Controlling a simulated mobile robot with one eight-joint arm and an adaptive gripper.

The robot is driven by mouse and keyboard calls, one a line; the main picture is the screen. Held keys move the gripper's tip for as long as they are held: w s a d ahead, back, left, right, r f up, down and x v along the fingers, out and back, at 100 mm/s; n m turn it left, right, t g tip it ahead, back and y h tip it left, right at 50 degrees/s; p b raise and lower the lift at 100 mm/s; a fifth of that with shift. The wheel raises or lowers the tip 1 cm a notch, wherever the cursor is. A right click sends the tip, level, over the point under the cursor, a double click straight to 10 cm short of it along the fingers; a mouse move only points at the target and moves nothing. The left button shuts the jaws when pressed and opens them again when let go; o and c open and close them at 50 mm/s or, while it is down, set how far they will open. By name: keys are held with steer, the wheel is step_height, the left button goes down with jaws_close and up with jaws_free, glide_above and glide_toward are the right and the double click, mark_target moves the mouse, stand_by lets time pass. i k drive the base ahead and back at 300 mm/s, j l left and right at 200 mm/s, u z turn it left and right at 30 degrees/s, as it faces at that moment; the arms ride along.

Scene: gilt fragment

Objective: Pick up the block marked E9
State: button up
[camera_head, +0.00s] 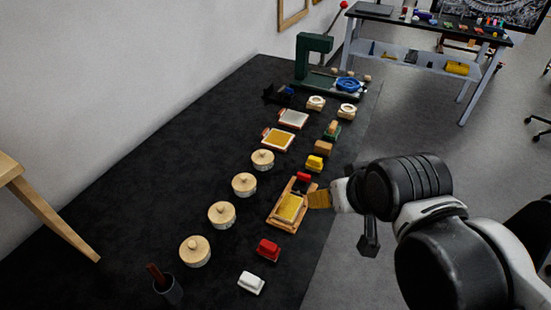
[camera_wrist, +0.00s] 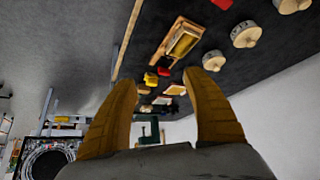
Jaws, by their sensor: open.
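Several small blocks stand in a row on the black table; no E9 mark is legible on any. In the head view they include a white block (camera_head: 251,283), a red block (camera_head: 268,249), a yellow block (camera_head: 314,163) and a tan block (camera_head: 323,147). A gold piece (camera_head: 290,207) lies in a wooden tray (camera_head: 274,222), with a small red piece (camera_head: 303,177) at its far end. My gripper (camera_head: 318,199) is at the tray's right side in the head view; its height above the table is unclear. In the wrist view, my gripper (camera_wrist: 161,80) is open, with nothing between its yellow fingers.
Several round wooden-lidded pots (camera_head: 221,214) line the left side. Two framed pads (camera_head: 278,139) lie farther back. A green press (camera_head: 312,62) stands at the far end. A dark cup (camera_head: 168,291) is at the near left. The table's right edge runs beneath my arm.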

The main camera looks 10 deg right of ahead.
mark_target(288, 208)
steer(key=k+z, duration=0.25)
steer(key=k, duration=0.3)
steer(key=k+z, duration=0.3)
steer(key=k, duration=0.2)
